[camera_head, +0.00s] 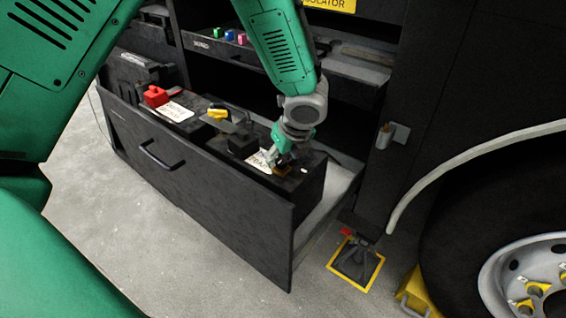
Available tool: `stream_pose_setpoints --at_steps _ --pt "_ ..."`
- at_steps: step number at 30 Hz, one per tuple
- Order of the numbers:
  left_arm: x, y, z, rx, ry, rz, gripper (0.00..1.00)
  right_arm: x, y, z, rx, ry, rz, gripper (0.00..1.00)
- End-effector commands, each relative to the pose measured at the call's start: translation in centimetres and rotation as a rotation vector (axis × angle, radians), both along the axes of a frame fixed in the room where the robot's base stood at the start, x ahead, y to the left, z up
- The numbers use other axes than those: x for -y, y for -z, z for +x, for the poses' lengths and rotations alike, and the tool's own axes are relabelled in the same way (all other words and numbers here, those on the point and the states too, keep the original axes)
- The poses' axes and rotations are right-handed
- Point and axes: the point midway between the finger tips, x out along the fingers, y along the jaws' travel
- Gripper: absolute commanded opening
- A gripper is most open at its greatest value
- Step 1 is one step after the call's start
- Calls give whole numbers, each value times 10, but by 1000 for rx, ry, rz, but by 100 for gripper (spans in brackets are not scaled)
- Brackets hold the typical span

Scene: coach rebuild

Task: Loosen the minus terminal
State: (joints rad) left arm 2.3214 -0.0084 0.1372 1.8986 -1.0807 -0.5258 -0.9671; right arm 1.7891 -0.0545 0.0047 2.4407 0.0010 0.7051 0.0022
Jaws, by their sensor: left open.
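Black batteries sit in an open black drawer (190,180). The right battery (300,185) has a white label and a black block on top. My left gripper (275,160) is open, low over this battery's top, beside a small brass-coloured part (283,171). I cannot tell whether it touches that part, or whether that part is the minus terminal, because the fingers cover much of it. A red cover (156,96) sits on the left battery (180,122). A yellow-topped piece (217,113) lies between them. My right gripper is not in view.
A shelf (350,68) with small coloured items (228,35) stands above the drawer. A wheel (530,275) and a yellow chock (418,292) are at lower right. A yellow-edged floor plate (356,263) lies nearby. The floor in front of the drawer is clear.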

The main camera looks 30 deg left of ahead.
Motion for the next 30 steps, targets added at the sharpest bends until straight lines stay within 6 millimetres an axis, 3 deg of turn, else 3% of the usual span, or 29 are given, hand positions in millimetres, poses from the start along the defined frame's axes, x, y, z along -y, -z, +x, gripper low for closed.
stream_pose_setpoints --at_steps 4,14,18,30 --pt "-4 12 2 0 1 -1 47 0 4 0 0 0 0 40" --pt "-5 13 3 0 1 0 47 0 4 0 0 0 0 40" --pt "-5 13 3 0 1 0 0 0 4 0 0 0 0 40" --pt "-4 12 4 0 -41 -1 0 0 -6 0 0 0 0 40"
